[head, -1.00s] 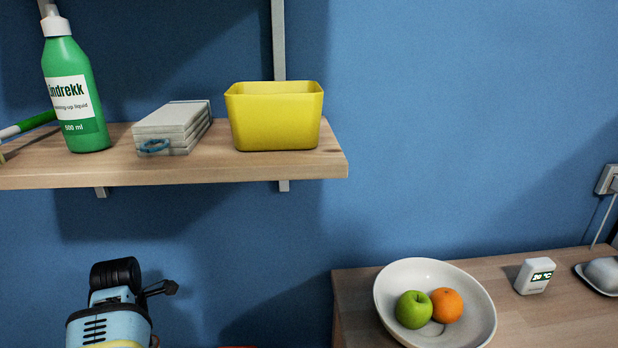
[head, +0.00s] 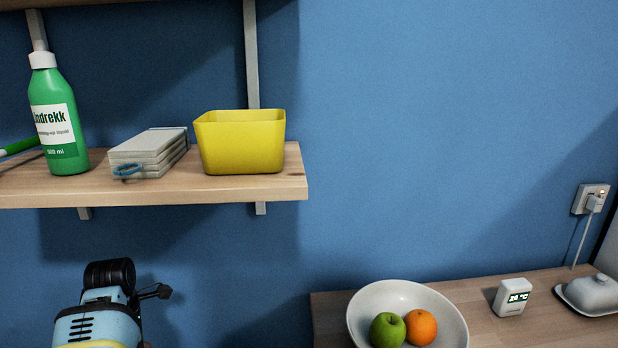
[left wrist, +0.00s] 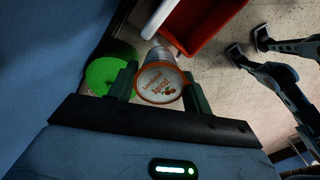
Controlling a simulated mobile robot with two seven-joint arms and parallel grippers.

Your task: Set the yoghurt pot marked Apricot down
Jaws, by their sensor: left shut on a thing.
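A white yoghurt pot (left wrist: 160,83) with an orange rim and small fruit print sits between the fingers of my left gripper (left wrist: 160,92) in the left wrist view. Its lid faces the camera; the upside-down lettering is too small to read surely. The gripper is shut on the pot, with one finger at each side. The pot's underside is hidden. In the head view, part of my left arm shows at the lower left, but its fingers and the pot are not visible.
A green round thing (left wrist: 112,70) lies beside the left finger; a red crate (left wrist: 222,38) is beyond the pot. A fruit bowl (head: 448,318) stands on a counter (head: 545,325).

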